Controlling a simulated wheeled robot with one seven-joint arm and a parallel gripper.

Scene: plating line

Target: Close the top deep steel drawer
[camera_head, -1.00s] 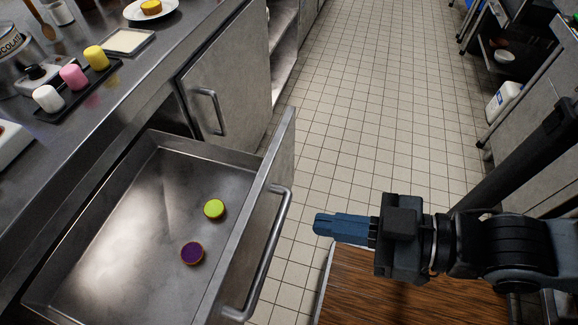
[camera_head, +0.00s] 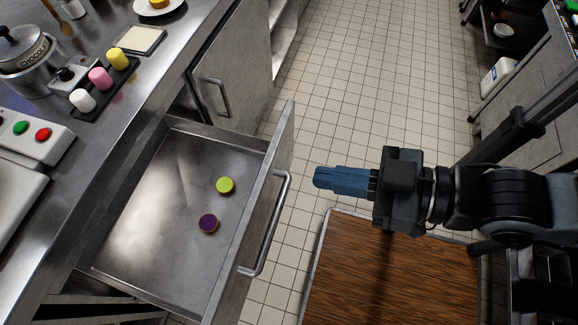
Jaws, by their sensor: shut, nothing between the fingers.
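The deep steel drawer (camera_head: 147,240) stands pulled out from under the steel counter at the left. Its front panel (camera_head: 283,150) faces right and carries a bar handle (camera_head: 268,225). Inside the drawer lie a small tart with a green top (camera_head: 225,185) and one with a dark purple top (camera_head: 208,223). My gripper (camera_head: 316,177) is shut and empty, with blue fingers pointing left. In the picture it is just right of the handle's upper end, with a small gap showing; its height relative to the handle is hard to tell.
The counter (camera_head: 62,188) holds a pot (camera_head: 25,58), a black tray with white, pink and yellow pieces (camera_head: 99,78), and a panel with green and red buttons (camera_head: 30,135). A closed cabinet door (camera_head: 232,65) is beyond the drawer. A wood-topped surface (camera_head: 390,270) lies below my arm. Tiled floor (camera_head: 370,80) is clear ahead.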

